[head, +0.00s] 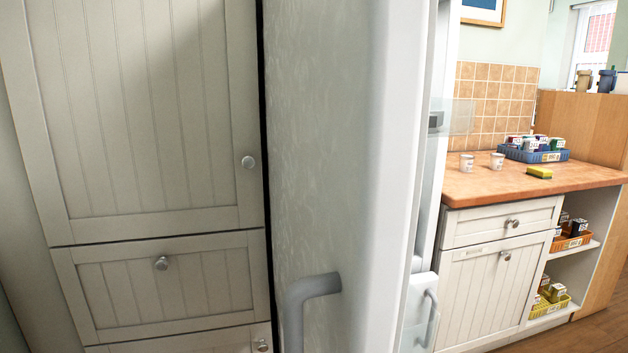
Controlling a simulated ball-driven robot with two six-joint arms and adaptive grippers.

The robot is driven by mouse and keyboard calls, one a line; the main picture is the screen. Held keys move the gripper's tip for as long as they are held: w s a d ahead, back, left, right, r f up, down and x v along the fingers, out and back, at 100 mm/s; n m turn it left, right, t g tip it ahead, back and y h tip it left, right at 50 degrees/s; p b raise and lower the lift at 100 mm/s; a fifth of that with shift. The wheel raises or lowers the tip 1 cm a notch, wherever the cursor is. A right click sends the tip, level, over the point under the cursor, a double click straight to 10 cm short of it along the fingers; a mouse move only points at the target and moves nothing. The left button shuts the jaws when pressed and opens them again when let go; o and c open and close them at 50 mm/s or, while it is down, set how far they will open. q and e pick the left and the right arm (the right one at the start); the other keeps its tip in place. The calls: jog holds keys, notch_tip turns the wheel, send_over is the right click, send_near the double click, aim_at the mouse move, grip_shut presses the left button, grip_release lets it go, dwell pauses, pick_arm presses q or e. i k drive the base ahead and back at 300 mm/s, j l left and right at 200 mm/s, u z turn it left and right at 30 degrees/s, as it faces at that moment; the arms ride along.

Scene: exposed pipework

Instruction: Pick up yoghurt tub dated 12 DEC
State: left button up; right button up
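Two small white tubs stand upright on the wooden worktop (540,185) at the right: one tub (467,163) is nearer the left end, the other tub (497,161) is just right of it. They look like yoghurt tubs, but they are too small to read any date. Neither of my grippers is in view.
A large white door or panel (335,150), like a fridge's, with a grey handle (312,287), fills the middle close by. White cupboards (150,110) stand at the left. A yellow sponge (539,172) and a blue crate of cartons (537,155) are on the worktop. Open shelves below hold an orange crate (572,243) and a yellow crate (549,309).

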aim_at(466, 162)
jog(key=i+j, duration=0.1)
jog(key=j, duration=0.15)
jog(key=i+l+u, duration=0.1)
jog(key=l, duration=1.1)
jog(key=i+l+u, duration=0.15)
jog(key=i+l, duration=0.15)
jog(key=l, duration=0.95)
jog(key=i+l+u, duration=0.1)
jog(key=l, duration=1.15)
jog(key=i+l+u, duration=0.15)
jog(key=l, duration=1.1)
jog(key=k, duration=0.05)
